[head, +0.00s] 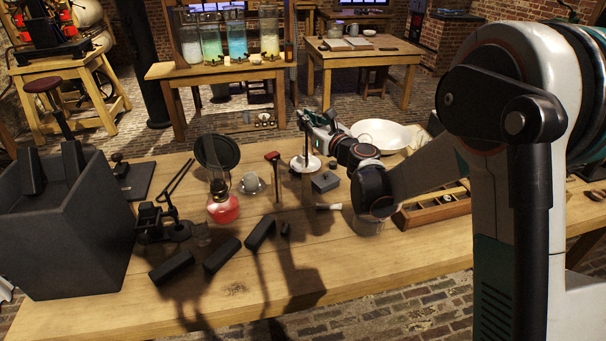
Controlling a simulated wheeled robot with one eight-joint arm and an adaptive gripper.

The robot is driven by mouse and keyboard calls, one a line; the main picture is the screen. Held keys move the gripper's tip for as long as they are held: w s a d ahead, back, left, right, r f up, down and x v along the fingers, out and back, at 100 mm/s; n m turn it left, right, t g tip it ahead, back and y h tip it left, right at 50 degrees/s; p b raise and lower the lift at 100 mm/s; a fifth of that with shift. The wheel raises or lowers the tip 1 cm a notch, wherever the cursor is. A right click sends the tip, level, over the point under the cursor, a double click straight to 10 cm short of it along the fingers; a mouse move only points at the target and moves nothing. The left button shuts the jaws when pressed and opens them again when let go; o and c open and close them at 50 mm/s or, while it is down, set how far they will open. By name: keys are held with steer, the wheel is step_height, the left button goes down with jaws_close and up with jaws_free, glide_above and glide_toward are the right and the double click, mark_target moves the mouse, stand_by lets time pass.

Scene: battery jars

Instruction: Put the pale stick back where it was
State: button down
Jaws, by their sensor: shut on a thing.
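My gripper (304,120) is at the far end of my arm, above the white round dish (297,164) towards the back of the table. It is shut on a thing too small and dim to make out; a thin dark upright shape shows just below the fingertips. A short pale stick-like piece (330,207) lies on the wooden table (345,262), to the front right of the dish and left of my arm. I cannot tell whether it is the task's stick. The held thing's far side is hidden.
Dark blocks (222,255) lie in front. A grey box (325,182), white bowl (378,132) and wooden tray (432,212) are nearby. The front right tabletop is clear.

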step_height(320, 180, down, 14)
steer(key=b, duration=0.5)
steer(key=shift+f, duration=0.1)
steer(key=c, duration=1.7)
jaws_free()
steer(key=shift+o, duration=0.2)
